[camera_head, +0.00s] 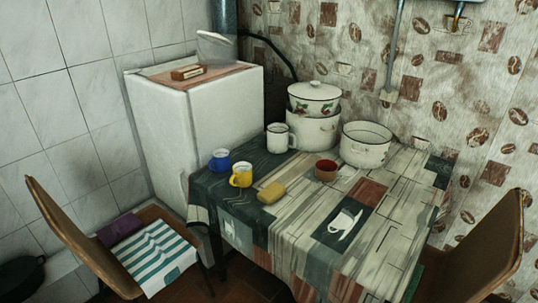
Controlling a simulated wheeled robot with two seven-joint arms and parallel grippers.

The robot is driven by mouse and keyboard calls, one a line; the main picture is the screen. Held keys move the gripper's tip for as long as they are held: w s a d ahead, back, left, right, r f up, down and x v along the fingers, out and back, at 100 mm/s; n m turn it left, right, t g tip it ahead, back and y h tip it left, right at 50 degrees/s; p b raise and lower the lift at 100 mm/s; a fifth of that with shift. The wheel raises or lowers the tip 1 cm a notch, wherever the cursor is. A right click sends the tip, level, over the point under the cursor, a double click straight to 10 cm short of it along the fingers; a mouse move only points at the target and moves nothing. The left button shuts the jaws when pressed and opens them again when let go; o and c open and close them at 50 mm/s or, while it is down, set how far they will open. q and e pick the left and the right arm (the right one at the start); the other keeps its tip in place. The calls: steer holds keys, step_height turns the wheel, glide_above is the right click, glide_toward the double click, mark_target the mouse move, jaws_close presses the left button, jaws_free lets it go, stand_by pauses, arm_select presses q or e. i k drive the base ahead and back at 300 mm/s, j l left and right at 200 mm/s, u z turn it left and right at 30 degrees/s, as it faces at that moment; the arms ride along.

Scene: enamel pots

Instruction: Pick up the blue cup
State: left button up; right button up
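The blue cup (220,160) stands upright near the left corner of the table (300,235), beside a yellow mug (241,175) that is to its right and a little nearer. The cup's inside looks light. Neither of my grippers shows in the head view, so I cannot see whether they are open or shut.
A yellow sponge-like block (271,193), a red-brown cup (326,170), a white mug (279,138) and enamel pots (366,145) stand on the table. A white fridge (190,120) stands behind left. Chairs stand left (85,240) and right (478,255). The table's front is clear.

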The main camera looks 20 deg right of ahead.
mark_target(221, 159)
steer(key=i+j+z, duration=0.2)
steer(key=j+z, duration=0.2)
steer(key=i+j+z, duration=0.1)
steer(key=j+z, duration=1.15)
steer(key=j, duration=0.1)
